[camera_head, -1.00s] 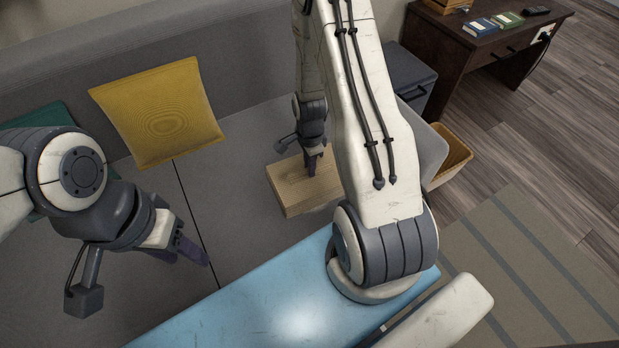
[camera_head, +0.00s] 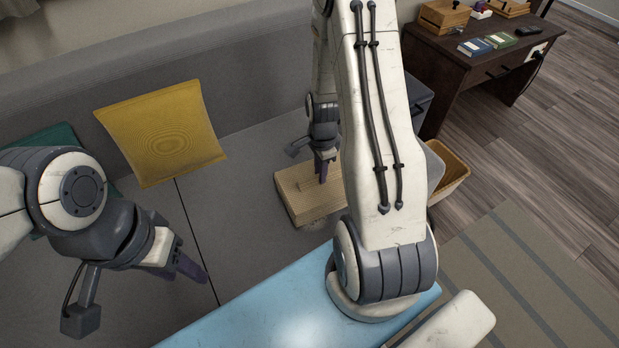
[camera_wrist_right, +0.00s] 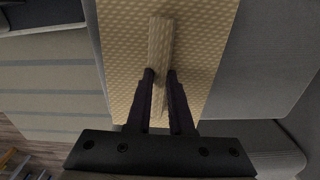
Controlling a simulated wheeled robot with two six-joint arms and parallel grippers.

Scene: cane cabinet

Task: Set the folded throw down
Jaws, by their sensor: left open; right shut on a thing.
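The folded throw (camera_head: 308,203) is a beige, patterned, block-like bundle with a raised ridge on top. In the head view it is at the right part of the grey sofa seat; I cannot tell whether its underside touches the seat. My right gripper (camera_head: 322,175) reaches it from above and is shut on the ridge. In the right wrist view the throw (camera_wrist_right: 195,60) fills the middle, with the ridge between the dark fingers (camera_wrist_right: 161,82). My left gripper (camera_head: 190,268) is open and empty over the left part of the seat, well away from the throw.
A yellow cushion (camera_head: 165,135) leans on the sofa back (camera_head: 240,75), left of the throw. A teal cushion (camera_head: 45,140) is partly behind my left arm. A light blue surface (camera_head: 270,315) lies in front. A wicker basket (camera_head: 450,172) and dark desk (camera_head: 480,60) stand right.

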